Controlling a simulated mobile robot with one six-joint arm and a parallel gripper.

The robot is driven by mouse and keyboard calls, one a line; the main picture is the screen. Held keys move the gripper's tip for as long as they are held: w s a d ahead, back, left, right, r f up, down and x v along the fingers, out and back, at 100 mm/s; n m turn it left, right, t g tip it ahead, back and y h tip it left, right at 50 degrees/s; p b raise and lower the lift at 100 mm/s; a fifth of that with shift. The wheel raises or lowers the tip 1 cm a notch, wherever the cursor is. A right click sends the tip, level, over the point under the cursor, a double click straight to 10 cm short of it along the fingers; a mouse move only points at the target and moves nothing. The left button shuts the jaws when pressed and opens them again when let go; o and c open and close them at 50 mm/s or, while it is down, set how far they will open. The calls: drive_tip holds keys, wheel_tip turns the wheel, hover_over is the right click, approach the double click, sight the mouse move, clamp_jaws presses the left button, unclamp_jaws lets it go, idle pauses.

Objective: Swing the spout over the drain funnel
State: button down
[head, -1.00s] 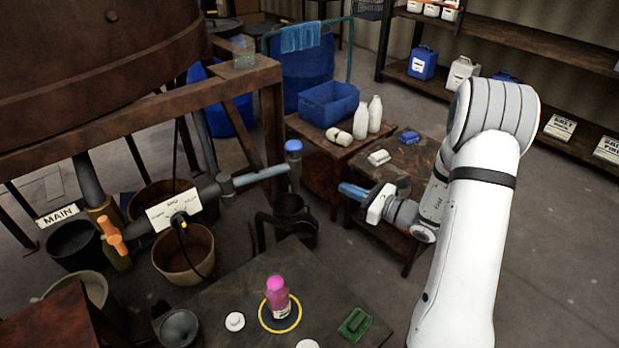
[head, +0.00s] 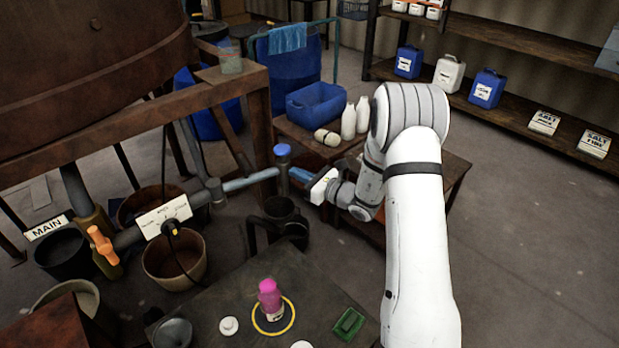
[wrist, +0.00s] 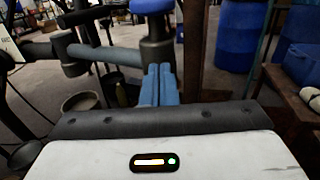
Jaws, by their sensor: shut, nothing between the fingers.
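The spout (head: 250,180) is a blue-grey pipe reaching right from the valve assembly, with an upright end and a blue cap (head: 282,150). In the wrist view the spout (wrist: 105,55) crosses from the left to its upright end, just beyond my fingertips. My gripper (head: 295,173) has its blue fingers pressed together, empty, at the right side of that end. In the wrist view my gripper (wrist: 158,72) points at it; I cannot tell whether they touch. A dark, funnel-like vessel (head: 284,212) stands below the spout end; I cannot tell whether it is the drain funnel.
An orange handle (head: 103,245) sits on the pipe near the MAIN sign (head: 47,227). A dark table (head: 225,290) in front holds a pink-capped bottle (head: 270,297) and a green block (head: 348,322). A side table behind holds a blue crate (head: 317,103). Floor at right is clear.

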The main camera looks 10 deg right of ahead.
drive_tip(key=shift+w+a, duration=0.1)
idle(0.3)
drive_tip(key=w+a+n+g+y+b, duration=0.1)
drive_tip(key=w+a+g+b, duration=0.1)
drive_tip(key=w, duration=0.4)
drive_tip(key=shift+r+n, duration=0.15)
drive_tip(key=shift+n, duration=0.15)
